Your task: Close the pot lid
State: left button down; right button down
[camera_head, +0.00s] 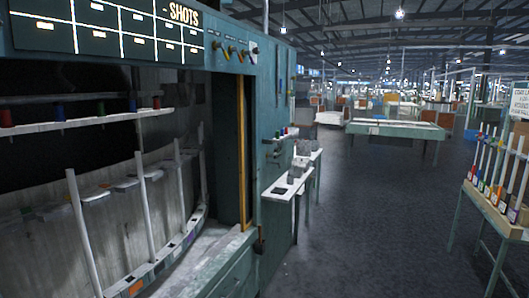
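I see no pot and no pot lid in this view. Neither of my grippers shows, and no part of my arms is in view.
A large teal machine (267,118) with upright white tubes (147,208) fills the left. Small white shelves (287,185) stick out from its side. A stand (484,208) with several tubes is at the right edge. A green table (396,129) stands farther back. The floor (375,215) between is clear.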

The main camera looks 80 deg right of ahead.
aim_at(303, 148)
jog(key=z, duration=3.55)
jog(key=i, duration=8.1)
jog(key=u, duration=2.75)
